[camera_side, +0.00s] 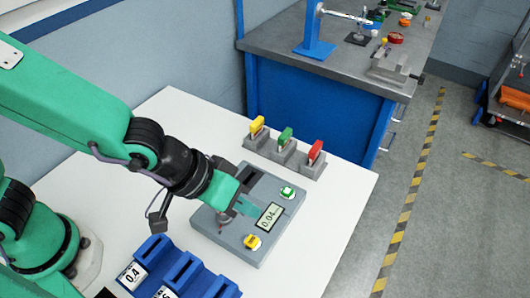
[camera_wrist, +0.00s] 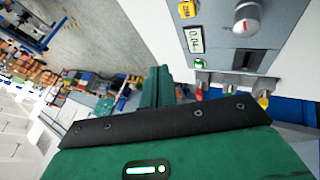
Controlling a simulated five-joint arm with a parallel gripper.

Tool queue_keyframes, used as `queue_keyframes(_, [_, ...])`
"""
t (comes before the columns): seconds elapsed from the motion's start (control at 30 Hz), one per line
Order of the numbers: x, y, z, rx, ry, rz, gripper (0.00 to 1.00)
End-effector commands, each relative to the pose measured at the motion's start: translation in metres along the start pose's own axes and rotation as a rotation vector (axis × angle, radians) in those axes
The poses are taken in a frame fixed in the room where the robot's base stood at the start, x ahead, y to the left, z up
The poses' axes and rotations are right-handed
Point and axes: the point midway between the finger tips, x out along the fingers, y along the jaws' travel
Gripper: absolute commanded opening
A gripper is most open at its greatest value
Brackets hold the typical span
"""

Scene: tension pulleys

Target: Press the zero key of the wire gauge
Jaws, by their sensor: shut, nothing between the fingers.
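The wire gauge (camera_side: 278,238) is a grey box on the white table, with a display (camera_side: 271,216) reading about 0.04. Its yellow zero key (camera_side: 252,241) is near the front edge, and a green key (camera_side: 288,192) is at the far right corner. In the wrist view the yellow key (camera_wrist: 187,9) is at the top, with the display (camera_wrist: 195,40) below it and a silver knob (camera_wrist: 246,20) to the right. My gripper (camera_side: 250,209) is shut and empty over the gauge, between the two keys and left of the display. It looks apart from both keys.
Grey blocks with yellow (camera_side: 256,125), green (camera_side: 285,134) and red (camera_side: 316,150) handles stand behind the gauge. A blue rack (camera_side: 180,266) with number labels is at the front left. The white table is clear to the right.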

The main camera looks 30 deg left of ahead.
Motion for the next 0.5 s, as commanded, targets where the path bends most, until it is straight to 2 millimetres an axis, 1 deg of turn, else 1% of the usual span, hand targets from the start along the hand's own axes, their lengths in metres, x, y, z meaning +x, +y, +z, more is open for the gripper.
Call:
queue_keyframes(0.27, [0.016, -0.009, 0.009, 0.000, -0.002, -0.003, 0.00])
queue_keyframes(0.5, [0.036, -0.020, 0.019, 0.000, -0.003, -0.004, 0.00])
